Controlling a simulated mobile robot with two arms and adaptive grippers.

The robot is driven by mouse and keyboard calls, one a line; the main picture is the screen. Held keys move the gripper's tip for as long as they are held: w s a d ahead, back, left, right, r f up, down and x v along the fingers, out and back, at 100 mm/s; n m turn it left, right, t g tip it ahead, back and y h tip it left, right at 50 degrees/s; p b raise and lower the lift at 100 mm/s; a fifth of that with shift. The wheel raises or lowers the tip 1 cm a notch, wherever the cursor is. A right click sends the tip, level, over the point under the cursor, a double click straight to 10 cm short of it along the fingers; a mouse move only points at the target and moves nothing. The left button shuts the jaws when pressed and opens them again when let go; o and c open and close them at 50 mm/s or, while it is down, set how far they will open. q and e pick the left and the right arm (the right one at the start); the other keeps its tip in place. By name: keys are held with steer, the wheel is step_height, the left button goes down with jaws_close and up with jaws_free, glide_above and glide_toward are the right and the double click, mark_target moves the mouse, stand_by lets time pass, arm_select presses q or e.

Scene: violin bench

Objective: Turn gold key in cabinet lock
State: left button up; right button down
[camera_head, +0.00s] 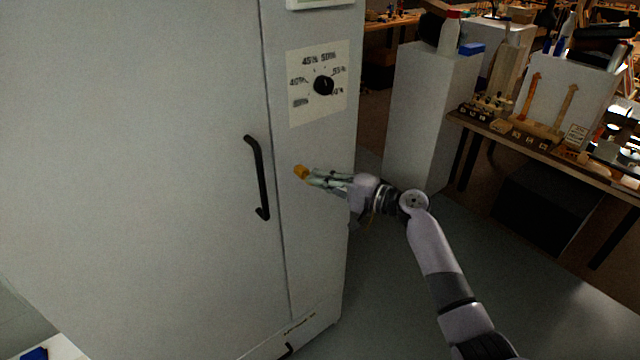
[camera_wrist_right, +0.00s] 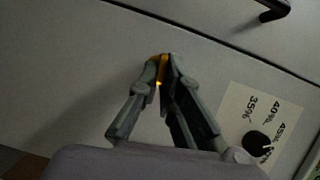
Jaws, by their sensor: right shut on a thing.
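The gold key (camera_head: 301,172) shows as a small orange-gold piece against the grey cabinet's (camera_head: 150,120) narrow right panel, to the right of the black door handle (camera_head: 260,178). My right gripper (camera_head: 310,176) is shut on the key, with its fingers pointing at the panel. In the right wrist view, a sliver of the gold key (camera_wrist_right: 160,70) shows between the fingertips (camera_wrist_right: 163,75). The fingers hide most of the key, and the lock itself cannot be made out. My left gripper is not in view.
A black dial (camera_head: 323,85) on a white percentage label sits above the key. A white pedestal (camera_head: 425,120) stands behind and to the right. A workbench (camera_head: 550,150) with tools is at the far right. Floor (camera_head: 400,290) around my right arm is clear.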

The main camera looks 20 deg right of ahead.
steer(key=shift+f+m, duration=0.1)
steer(key=shift+m, duration=0.4)
steer(key=c, duration=1.7)
jaws_free()
steer(key=shift+d, duration=0.1)
